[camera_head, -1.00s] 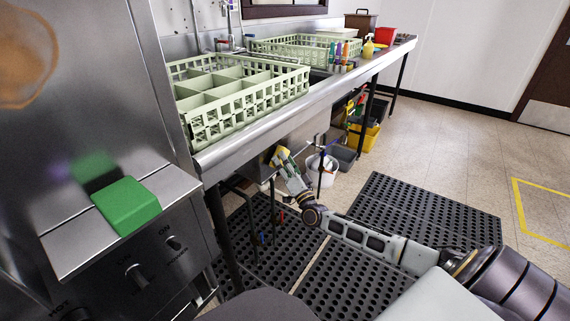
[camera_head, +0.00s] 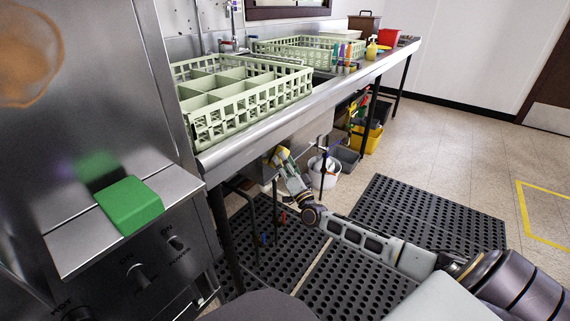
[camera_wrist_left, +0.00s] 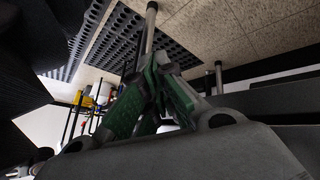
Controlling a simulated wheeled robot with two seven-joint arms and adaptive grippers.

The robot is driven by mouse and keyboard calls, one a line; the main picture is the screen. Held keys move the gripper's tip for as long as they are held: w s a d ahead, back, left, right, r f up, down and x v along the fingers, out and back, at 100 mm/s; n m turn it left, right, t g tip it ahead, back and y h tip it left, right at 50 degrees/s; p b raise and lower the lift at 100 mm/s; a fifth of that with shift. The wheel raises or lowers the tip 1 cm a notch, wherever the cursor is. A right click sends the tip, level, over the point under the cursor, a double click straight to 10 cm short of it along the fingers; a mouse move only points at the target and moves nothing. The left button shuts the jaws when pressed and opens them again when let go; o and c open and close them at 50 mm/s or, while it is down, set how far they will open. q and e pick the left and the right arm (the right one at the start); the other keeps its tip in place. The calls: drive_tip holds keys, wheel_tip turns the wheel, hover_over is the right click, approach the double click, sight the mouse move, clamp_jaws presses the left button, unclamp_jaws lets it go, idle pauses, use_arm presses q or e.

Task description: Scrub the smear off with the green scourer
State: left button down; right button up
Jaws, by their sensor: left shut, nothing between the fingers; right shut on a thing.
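The green scourer (camera_head: 131,205) is a bright green block lying on the steel ledge (camera_head: 75,247) at the left of the head view. A brown-orange smear (camera_head: 27,55) marks the upright steel panel above it, cut off by the left edge. My right gripper (camera_head: 280,156) is well right of the scourer, beside the counter's underside. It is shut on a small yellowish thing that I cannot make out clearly. My left gripper (camera_wrist_left: 155,75) shows only in the left wrist view, with green-padded fingers closed together and empty. The scourer and smear do not show there.
Knobs (camera_head: 138,278) stick out below the ledge. A pale green rack (camera_head: 245,103) sits on the steel counter (camera_head: 235,145). A white bucket (camera_head: 323,172) and yellow bin (camera_head: 366,138) stand beneath. Black perforated mats (camera_head: 350,270) cover the floor.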

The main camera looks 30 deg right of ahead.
drive_tip(key=shift+w+d+b, duration=0.3)
drive_tip(key=shift+w+d, duration=0.05)
drive_tip(key=shift+d, duration=0.55)
drive_tip(key=shift+w+d+b, duration=0.25)
drive_tip(key=shift+w+d, duration=0.05)
drive_tip(key=shift+d, duration=0.55)
drive_tip(key=shift+d, duration=0.1)
